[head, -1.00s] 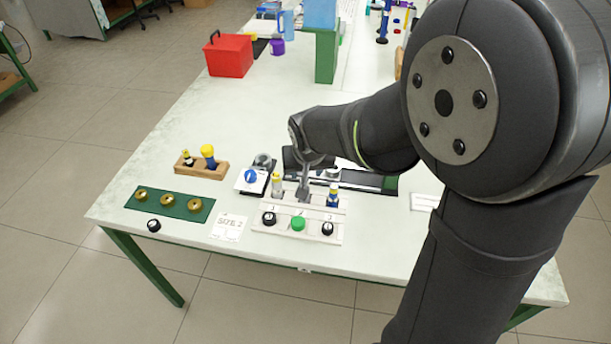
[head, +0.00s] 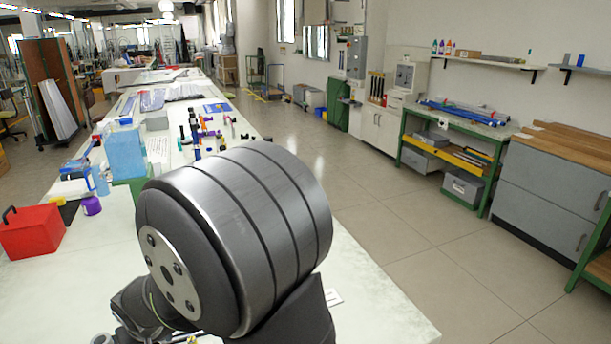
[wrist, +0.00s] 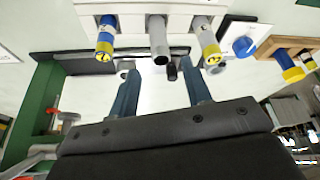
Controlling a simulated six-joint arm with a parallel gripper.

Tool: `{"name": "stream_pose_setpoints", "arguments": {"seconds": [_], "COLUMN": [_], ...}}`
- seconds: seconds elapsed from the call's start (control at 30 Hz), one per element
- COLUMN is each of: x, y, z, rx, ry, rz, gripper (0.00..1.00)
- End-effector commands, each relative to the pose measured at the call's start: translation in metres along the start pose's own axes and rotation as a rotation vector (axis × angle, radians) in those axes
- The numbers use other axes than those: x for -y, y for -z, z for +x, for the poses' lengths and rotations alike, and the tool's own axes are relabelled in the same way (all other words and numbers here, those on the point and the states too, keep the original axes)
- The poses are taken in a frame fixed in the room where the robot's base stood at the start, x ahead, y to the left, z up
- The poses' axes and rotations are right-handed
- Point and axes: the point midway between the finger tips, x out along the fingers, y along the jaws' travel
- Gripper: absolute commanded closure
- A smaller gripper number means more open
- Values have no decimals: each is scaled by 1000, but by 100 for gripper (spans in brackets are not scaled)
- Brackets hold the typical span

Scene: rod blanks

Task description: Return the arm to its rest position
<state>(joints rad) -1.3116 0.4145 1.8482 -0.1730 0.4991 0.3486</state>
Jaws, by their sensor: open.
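My gripper (wrist: 160,83) shows in the wrist view with its two blue-grey fingers apart and nothing between them. Beyond the fingertips, a white holder (wrist: 180,6) bears a rod with a yellow and blue end (wrist: 105,42), a grey rod (wrist: 158,42) in the middle and another rod with a yellow and blue end (wrist: 207,43). The fingers look apart from these rods. In the head view, my big arm joint fills the lower middle, and my gripper and the holder are out of sight.
A white box with a blue knob (wrist: 240,42) and a wooden block (wrist: 290,45) lie right of the holder in the wrist view. A red box (head: 32,231), a purple pot (head: 91,205) and a blue block (head: 125,154) stand left of my arm. Open floor lies right of the table (head: 370,300).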

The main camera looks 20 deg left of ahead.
Motion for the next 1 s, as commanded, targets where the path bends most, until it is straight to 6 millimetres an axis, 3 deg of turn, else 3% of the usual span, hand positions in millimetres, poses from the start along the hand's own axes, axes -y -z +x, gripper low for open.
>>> {"name": "stream_pose_setpoints", "arguments": {"seconds": [0.3,0.5,0.7,1.0], "x": [0,0,0,0], "y": [0,0,-1,0], "z": [49,72,81,78], "rx": [2,0,-1,-1], "ry": [-1,0,0,0], "rz": [-1,-1,-2,-1], "gripper": [55,55,55,55]}}
